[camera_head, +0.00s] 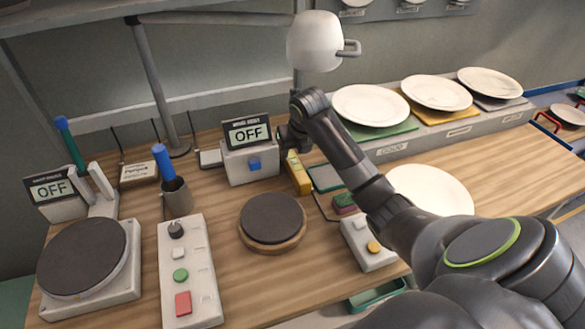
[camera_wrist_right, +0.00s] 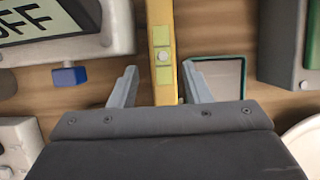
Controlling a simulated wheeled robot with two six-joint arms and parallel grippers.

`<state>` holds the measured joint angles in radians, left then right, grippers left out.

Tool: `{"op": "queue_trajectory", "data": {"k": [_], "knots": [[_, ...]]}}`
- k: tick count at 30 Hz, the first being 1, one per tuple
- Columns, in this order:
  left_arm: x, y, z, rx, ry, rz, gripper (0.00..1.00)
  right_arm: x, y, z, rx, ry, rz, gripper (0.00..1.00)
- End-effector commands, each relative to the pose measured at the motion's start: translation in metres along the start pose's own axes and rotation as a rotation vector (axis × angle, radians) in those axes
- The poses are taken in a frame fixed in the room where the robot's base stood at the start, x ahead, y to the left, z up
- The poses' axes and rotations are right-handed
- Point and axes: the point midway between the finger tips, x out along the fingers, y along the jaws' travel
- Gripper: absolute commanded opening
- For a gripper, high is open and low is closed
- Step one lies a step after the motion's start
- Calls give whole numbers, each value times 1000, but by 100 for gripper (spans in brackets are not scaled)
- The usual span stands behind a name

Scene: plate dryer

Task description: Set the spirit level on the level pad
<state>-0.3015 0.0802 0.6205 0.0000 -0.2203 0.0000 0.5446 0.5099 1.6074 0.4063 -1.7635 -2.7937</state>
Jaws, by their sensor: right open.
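The spirit level (camera_head: 298,174) is a yellow bar with pale green vial windows. It lies on the wooden bench just right of the box with the "OFF" display, and it also shows in the right wrist view (camera_wrist_right: 162,55). My right gripper (camera_wrist_right: 160,82) is open, with one finger on each side of the level's line; I cannot tell whether they touch it. In the head view the gripper is mostly hidden behind my wrist. A green-rimmed grey pad (camera_head: 326,178) lies right of the level, seen also in the wrist view (camera_wrist_right: 222,74); I cannot tell whether it is the level pad.
The display box (camera_head: 249,152) with a blue knob stands close left of the level. A round dark disc on a wooden base (camera_head: 272,220) is in front. A white plate (camera_head: 432,190) lies right of my arm. A rack with several plates (camera_head: 450,137) stands at the back right.

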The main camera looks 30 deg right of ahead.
Motion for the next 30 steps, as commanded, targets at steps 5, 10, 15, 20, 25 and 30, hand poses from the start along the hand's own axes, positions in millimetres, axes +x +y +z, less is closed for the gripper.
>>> {"op": "queue_trajectory", "data": {"k": [5,10,15,20,25,30], "knots": [[-7,-1,-2,0,2,0,36,19,-1,-3,2,4,0,44],[-14,-1,-4,0,3,0,36,44,-3,-6,2,3,1,44],[-14,-1,-4,0,3,0,36,58,-3,-5,1,0,1,44],[-14,-1,-4,0,2,0,36,61,-3,-6,1,-1,0,44],[-14,-1,-3,0,2,0,36,60,-3,-6,1,-1,0,34],[-14,-1,-3,0,2,0,36,60,-3,-6,1,-1,0,12]]}}
